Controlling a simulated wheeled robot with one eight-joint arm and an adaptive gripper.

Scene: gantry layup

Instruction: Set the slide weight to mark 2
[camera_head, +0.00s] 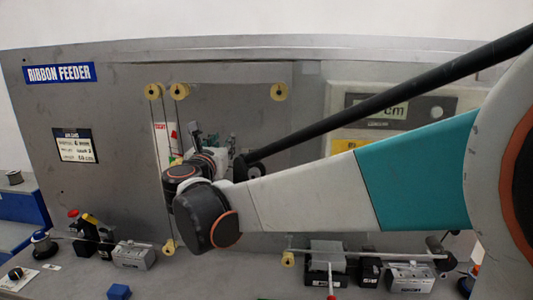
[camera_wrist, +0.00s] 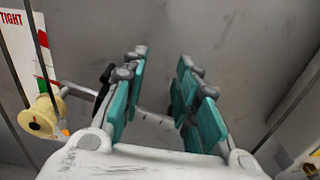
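In the wrist view, my gripper (camera_wrist: 158,80) is open, its teal-padded fingers spread apart with a gap between them. A thin grey rod (camera_wrist: 150,117) with small dark ticks runs behind the fingers from a yellow roller (camera_wrist: 40,118) at left. A black piece (camera_wrist: 102,84), possibly the slide weight, shows on the rod beside the left finger and is partly hidden by it. Whether it touches the finger I cannot tell. The mark numbers are not readable. In the head view my arm and wrist hide most of the rod area.
A panel labelled RIBBON FEEDER (camera_head: 59,73) carries yellow rollers (camera_head: 179,91), a dark job card (camera_head: 76,146) and a display (camera_head: 382,112). A red-and-green TIGHT scale (camera_wrist: 38,62) stands left of my fingers. Several fixtures, a blue block (camera_head: 119,292) and a lower rod (camera_head: 365,254) occupy the bench.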

